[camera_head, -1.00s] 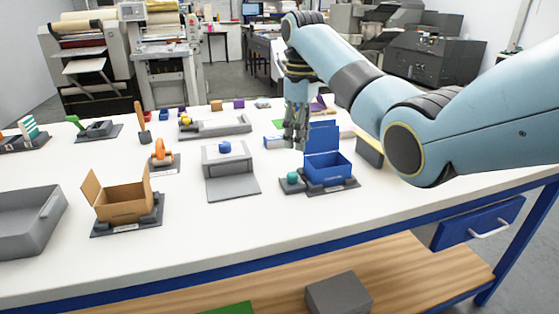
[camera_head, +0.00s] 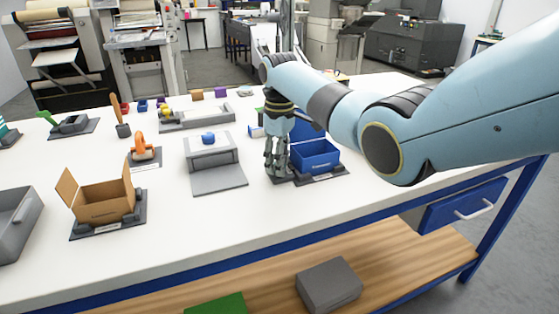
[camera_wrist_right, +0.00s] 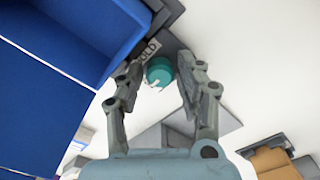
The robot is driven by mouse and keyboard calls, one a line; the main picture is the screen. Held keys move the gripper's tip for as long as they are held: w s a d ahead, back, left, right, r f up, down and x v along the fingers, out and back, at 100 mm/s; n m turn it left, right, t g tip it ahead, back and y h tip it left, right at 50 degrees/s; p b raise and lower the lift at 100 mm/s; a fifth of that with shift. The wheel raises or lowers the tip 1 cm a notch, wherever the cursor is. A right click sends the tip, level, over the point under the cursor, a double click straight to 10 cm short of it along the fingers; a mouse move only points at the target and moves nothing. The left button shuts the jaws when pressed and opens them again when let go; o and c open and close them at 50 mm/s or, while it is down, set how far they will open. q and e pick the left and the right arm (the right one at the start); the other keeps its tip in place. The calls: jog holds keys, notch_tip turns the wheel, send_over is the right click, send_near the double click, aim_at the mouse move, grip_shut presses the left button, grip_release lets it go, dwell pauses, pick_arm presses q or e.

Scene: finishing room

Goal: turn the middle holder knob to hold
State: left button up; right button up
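The teal knob (camera_wrist_right: 159,70) sits at the corner of the dark holder under the blue box (camera_head: 315,158). A label reading HOLD (camera_wrist_right: 148,50) is beside the knob in the wrist view, and a pale mark shows on the knob. My right gripper (camera_head: 277,174) points down at the left of the blue box and hides the knob in the head view. In the wrist view my right gripper (camera_wrist_right: 158,72) is open, its fingers on either side of the knob with small gaps. Exact height over the knob is hard to tell. My left gripper is not in view.
The blue box's raised lid stands close behind my right gripper. A brown open box (camera_head: 104,205) and grey tray (camera_head: 14,225) stand farther left. White table (camera_head: 200,240) in front is clear.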

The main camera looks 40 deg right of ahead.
grip_shut()
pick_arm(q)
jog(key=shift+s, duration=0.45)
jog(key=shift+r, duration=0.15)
pick_arm(e)
jog(key=m+p, duration=0.2)
jog(key=shift+r+p, duration=0.2)
jog(key=shift+p, duration=0.1)
jog(key=m+p, duration=0.2)
jog(key=m, duration=0.2)
jog(key=m+p, duration=0.2)
jog(key=m, duration=0.3)
jog(key=m+p, duration=0.1)
jog(key=m, duration=0.2)
jog(key=shift+f, duration=0.1)
pick_arm(q)
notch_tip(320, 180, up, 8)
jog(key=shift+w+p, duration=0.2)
jog(key=shift+p, duration=0.15)
pick_arm(e)
jog(key=shift+m, duration=2)
jog(key=shift+w, duration=0.1)
